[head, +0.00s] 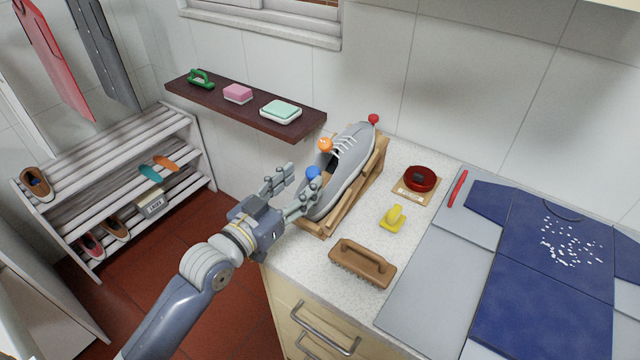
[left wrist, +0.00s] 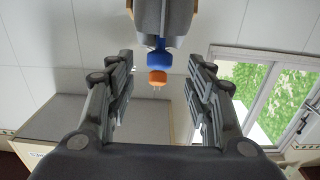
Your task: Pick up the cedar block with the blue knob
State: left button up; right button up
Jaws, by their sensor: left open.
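The blue knob (head: 313,173) sits at the heel end of a grey shoe (head: 349,165) tilted on a wooden rack (head: 378,160). The cedar block itself cannot be made out. An orange knob (head: 325,145) is just beyond the blue one, and a red knob (head: 373,118) is at the far end. My left gripper (head: 304,180) is open and empty, its fingertips close to the blue knob. In the left wrist view the blue knob (left wrist: 159,62) lies between and beyond the open fingers, with the orange knob (left wrist: 157,78) beside it. My right gripper is not in view.
A brown brush (head: 362,262), a yellow object (head: 393,217) and a red round tin (head: 420,179) are on the counter right of the rack. A dark wall shelf (head: 300,128) with sponges is behind my left gripper. A blue shirt (head: 545,270) lies at right.

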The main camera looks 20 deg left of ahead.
aim_at(309, 174)
pick_arm(q)
jog(key=p+x, duration=0.1)
jog(key=x, duration=0.3)
jog(key=shift+w+d+r, duration=0.1)
jog(key=shift+r, duration=0.05)
jog(key=shift+w+p, duration=0.25)
jog(key=shift+p, duration=0.05)
jog(key=shift+s, duration=0.1)
jog(key=shift+c, duration=0.4)
grip_shut()
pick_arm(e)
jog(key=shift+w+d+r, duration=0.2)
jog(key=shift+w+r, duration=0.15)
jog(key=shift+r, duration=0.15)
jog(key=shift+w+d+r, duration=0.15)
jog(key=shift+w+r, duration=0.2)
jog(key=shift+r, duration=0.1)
